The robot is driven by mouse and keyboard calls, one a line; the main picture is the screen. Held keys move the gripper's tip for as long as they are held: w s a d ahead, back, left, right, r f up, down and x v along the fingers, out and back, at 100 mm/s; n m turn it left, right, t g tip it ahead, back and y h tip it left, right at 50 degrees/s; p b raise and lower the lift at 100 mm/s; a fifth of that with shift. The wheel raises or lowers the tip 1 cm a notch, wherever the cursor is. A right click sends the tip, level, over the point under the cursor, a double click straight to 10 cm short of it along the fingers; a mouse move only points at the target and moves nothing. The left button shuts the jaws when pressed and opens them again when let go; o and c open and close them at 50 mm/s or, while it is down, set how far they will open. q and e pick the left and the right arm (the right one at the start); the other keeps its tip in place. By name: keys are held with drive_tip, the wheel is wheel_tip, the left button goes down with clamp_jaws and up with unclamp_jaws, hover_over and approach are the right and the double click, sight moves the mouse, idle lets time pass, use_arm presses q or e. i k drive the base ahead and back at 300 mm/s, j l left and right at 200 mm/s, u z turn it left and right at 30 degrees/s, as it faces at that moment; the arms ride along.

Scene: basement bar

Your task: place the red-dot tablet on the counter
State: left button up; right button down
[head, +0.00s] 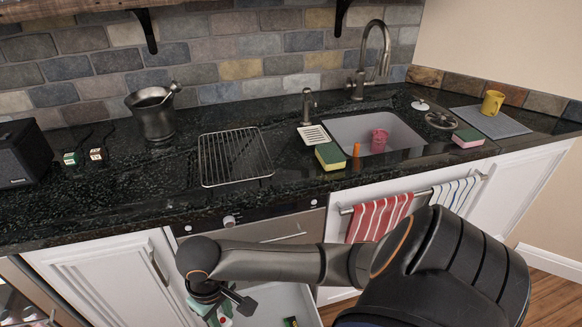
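A small green-and-white item with a red spot (224,321), which looks like the red-dot tablet, shows at the bottom edge, low inside an open white drawer or compartment below the counter. It is partly cut off by the frame and partly hidden by my gripper. My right gripper (226,297) points down just above it; whether the fingers touch it or are closed is unclear. The black speckled counter (100,205) runs across the view, above and behind my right arm. My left gripper is not in view.
A wire rack (235,157), a dark mortar (153,115) and two small boxes (70,159) (97,155) stand on the counter. A sink (350,128) with a pink cup (378,140) is right. Bare counter lies left of the rack. A dark packet (290,322) shows in the drawer.

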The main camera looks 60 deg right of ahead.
sight(297, 169)
drive_tip(key=k+l+u, duration=0.2)
drive_tip(key=k+l, duration=0.2)
drive_tip(key=l, duration=0.15)
drive_tip(key=k+l+u, duration=0.2)
drive_tip(key=k+l, duration=0.2)
drive_tip(key=k+l+u, duration=0.1)
drive_tip(key=l, duration=0.3)
drive_tip(key=k+l+u, duration=0.15)
drive_tip(key=l, duration=0.25)
drive_tip(key=k+l+u, duration=0.1)
drive_tip(key=l, duration=0.25)
drive_tip(key=k+l+u, duration=0.15)
drive_tip(key=k+l, duration=0.1)
drive_tip(key=l, duration=0.1)
